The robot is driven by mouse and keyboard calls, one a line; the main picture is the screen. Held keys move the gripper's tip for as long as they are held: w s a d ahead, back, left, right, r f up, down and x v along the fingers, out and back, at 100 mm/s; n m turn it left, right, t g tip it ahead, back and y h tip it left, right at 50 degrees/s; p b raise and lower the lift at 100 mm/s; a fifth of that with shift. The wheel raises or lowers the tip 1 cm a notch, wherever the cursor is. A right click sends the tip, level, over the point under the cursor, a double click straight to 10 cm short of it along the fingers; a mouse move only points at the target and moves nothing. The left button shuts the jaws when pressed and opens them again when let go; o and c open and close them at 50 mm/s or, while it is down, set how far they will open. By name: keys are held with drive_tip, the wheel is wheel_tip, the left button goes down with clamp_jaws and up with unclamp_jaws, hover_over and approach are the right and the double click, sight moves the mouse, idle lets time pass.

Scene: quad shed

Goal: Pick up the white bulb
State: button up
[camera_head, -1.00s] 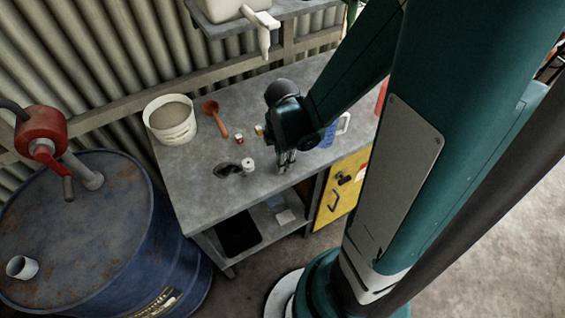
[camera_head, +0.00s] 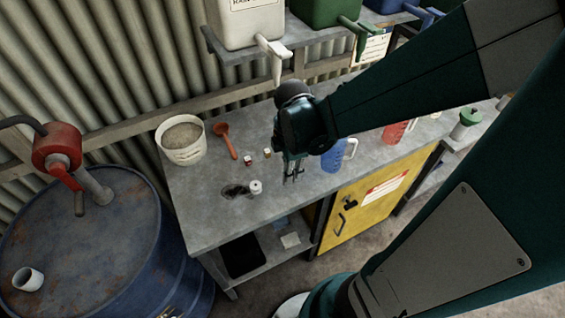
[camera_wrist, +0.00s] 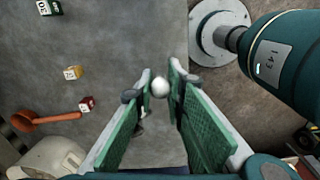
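The white bulb (camera_head: 256,187) stands on the grey workbench beside a dark patch, near the bench's front edge. In the wrist view the bulb (camera_wrist: 160,88) shows as a small white ball in the gap between my fingertips, and its lower part is hard to make out. My gripper (camera_head: 293,176) points down over the bench, to the right of the bulb and apart from it in the head view. In the wrist view my gripper (camera_wrist: 160,80) has its green-padded fingers apart with nothing held.
A red die (camera_head: 248,160), a yellowish die (camera_head: 267,154) and a red scoop (camera_head: 225,140) lie behind the bulb. A white bucket (camera_head: 183,150) stands at the bench's left. A blue jug (camera_head: 333,156) stands right of my gripper. A blue drum (camera_head: 95,250) is at left.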

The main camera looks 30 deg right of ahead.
drive_tip(key=shift+r, duration=1)
drive_tip(key=w+a, duration=0.1)
wheel_tip(320, 180, up, 4)
drive_tip(key=p, duration=0.3)
hover_over(255, 185)
drive_tip(key=shift+f, duration=0.2)
drive_tip(key=shift+f, duration=0.1)
drive_tip(key=shift+f+b, duration=0.35)
drive_tip(key=shift+f, duration=2.5)
drive_tip(key=shift+f, duration=0.1)
drive_tip(key=shift+f, duration=2)
